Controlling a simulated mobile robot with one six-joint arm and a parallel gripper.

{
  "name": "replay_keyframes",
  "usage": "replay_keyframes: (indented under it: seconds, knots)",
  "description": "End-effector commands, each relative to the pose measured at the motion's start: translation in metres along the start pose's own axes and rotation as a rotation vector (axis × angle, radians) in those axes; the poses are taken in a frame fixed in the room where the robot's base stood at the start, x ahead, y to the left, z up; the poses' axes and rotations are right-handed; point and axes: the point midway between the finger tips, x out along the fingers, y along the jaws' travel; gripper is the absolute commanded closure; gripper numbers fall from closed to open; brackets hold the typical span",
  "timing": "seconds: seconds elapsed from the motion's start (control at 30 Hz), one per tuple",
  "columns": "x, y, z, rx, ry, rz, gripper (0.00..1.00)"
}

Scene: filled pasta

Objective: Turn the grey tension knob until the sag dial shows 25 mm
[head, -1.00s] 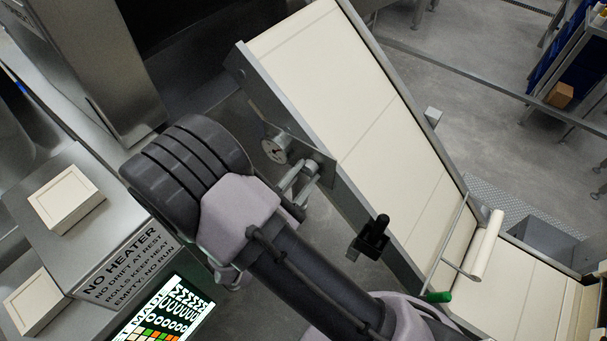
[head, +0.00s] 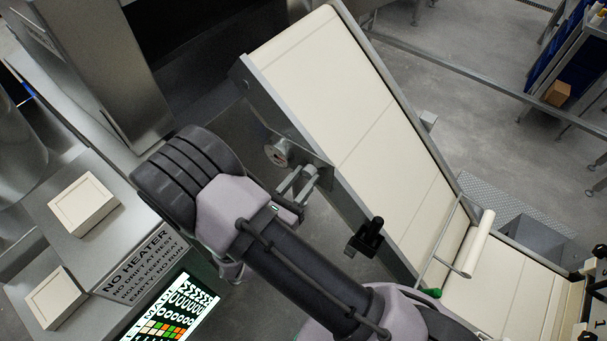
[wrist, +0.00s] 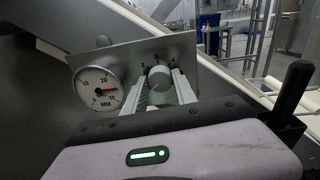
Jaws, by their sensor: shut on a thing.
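The grey tension knob (wrist: 159,77) sits on a metal plate (wrist: 190,52), with small marks around it. My gripper (wrist: 161,84) is shut on it, one finger on each side. The round white sag dial (wrist: 97,92) is left of the knob, marked 10, 20, 30 and MM. Its red needle points right, between 20 and 30; I cannot read the exact value. In the head view, the dial (head: 277,153) is seen at an angle beside the conveyor, and my gripper (head: 300,187) reaches the plate next to it. The knob is hardly visible there.
The pale sloping conveyor belt (head: 345,115) rises behind the plate. A black handle (head: 369,236) stands at its near side; a black upright handle also shows in the wrist view (wrist: 290,90).

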Motion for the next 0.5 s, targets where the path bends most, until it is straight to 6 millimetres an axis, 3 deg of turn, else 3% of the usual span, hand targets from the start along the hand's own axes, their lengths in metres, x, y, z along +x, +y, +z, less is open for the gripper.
replay_keyframes:
  seconds: [0.5]
  knots:
    - [0.0,0.0006,0.0002,-0.156,0.008,-0.004,1.0]
